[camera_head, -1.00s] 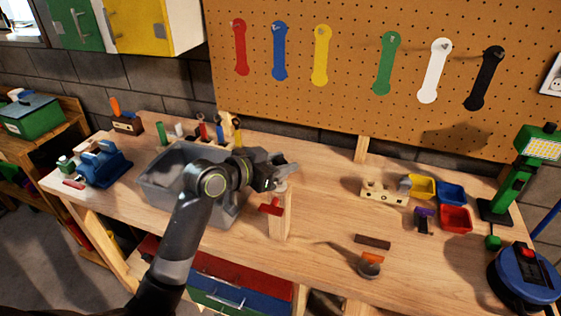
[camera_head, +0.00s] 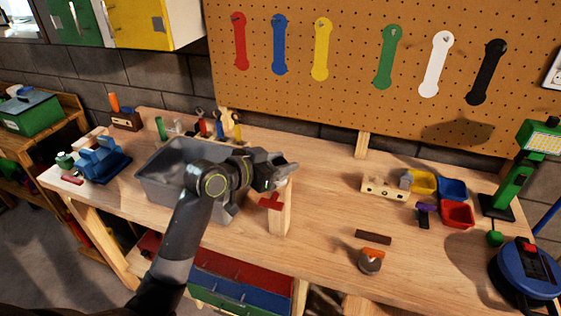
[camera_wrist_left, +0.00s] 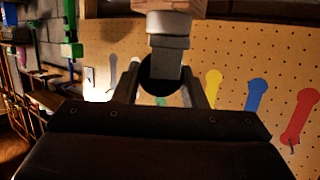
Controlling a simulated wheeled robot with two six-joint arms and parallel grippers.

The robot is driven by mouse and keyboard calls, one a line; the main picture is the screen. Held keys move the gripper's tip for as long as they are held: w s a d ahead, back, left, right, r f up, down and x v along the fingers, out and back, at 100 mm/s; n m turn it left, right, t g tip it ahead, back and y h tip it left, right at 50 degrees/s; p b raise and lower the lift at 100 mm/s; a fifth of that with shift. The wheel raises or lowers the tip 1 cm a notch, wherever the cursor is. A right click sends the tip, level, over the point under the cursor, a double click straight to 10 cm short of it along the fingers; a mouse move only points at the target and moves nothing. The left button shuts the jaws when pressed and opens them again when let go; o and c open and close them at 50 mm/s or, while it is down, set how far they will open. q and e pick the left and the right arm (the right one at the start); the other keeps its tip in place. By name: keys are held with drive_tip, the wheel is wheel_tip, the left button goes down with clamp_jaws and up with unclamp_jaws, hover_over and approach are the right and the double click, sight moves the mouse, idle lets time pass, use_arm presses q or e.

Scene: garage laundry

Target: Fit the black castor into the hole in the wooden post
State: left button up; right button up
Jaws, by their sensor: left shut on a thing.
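The wooden post (camera_head: 283,218) stands upright at the front edge of the bench, with a red clamp (camera_head: 271,202) at its side. My left gripper (camera_head: 288,167) is directly above the post top. In the left wrist view its two fingers (camera_wrist_left: 163,88) are closed on the black castor (camera_wrist_left: 159,72). The castor's grey stem (camera_wrist_left: 168,45) points at the wooden post (camera_wrist_left: 168,5) at the picture's top edge. The grey collar meets the post's end face in that view; the hole is hidden, and I cannot tell how deep the stem sits. My right gripper is not in view.
A grey bin (camera_head: 165,183) stands left of the post, under my left forearm. A dark bar (camera_head: 373,237) and an orange-and-grey tool (camera_head: 370,262) lie to the right. Small coloured trays (camera_head: 457,214) and a green lamp (camera_head: 511,183) stand farther right.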

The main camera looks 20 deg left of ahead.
use_arm(q)
drive_tip(key=o, duration=1.1)
drive_tip(key=shift+s, duration=0.1)
drive_tip(key=b+v, duration=0.2)
drive_tip(key=v, duration=1.5)
drive_tip(key=shift+s, duration=0.1)
